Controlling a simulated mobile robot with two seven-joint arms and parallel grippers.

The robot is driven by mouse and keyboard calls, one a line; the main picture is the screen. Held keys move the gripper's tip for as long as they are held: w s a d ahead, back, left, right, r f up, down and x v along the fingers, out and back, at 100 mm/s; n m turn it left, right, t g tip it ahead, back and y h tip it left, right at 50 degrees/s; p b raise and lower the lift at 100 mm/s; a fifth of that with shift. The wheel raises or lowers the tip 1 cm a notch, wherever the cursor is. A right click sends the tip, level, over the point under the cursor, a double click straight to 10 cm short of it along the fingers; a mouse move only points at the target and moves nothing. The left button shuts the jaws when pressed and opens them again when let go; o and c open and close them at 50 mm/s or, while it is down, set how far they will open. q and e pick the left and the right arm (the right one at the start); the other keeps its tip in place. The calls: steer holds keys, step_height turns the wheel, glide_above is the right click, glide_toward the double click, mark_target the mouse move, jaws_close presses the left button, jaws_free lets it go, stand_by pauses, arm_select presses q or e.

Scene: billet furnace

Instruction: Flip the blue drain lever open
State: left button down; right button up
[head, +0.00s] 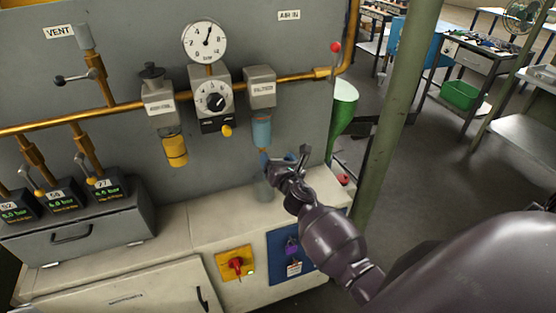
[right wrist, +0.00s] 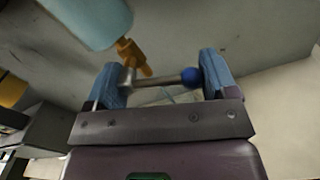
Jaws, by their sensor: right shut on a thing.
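The blue drain lever (right wrist: 190,76) shows in the right wrist view as a grey rod with a blue ball end, joined to a brass fitting (right wrist: 131,55) under a light blue bowl (right wrist: 92,18). The rod lies roughly level across the space between the fingers of my right gripper (right wrist: 162,82). The gripper is shut on the lever, with the ball beside the right finger. In the head view, my right gripper (head: 283,166) is just below the filter's blue bowl (head: 262,133) and hides most of the lever. My left gripper is not in view.
A clear jar (head: 263,190) stands on the pale cabinet top below the filter. A green post (head: 395,110) rises at the right.

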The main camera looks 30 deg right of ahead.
steer(key=m, duration=0.2)
steer(key=a+f+m+b, duration=0.1)
steer(key=shift+w+m, duration=0.1)
steer(key=shift+m, duration=0.3)
steer(key=shift+w+a+f+m+b, duration=0.15)
steer(key=shift+a+m+b, duration=0.2)
steer(key=shift+m, duration=1.4)
steer(key=shift+w+a+f+m+b, duration=0.1)
steer(key=shift+a+m+b, duration=0.25)
steer(key=shift+m, duration=1.45)
steer(key=shift+w+a+f+m+b, duration=0.15)
steer(key=shift+a+m, duration=0.25)
steer(key=shift+m, duration=1.35)
steer(key=shift+r, duration=0.15)
steer(key=o, duration=0.8)
steer(key=shift+c, duration=0.2)
steer(key=shift+s+f, duration=0.1)
steer(key=shift+f, duration=0.1)
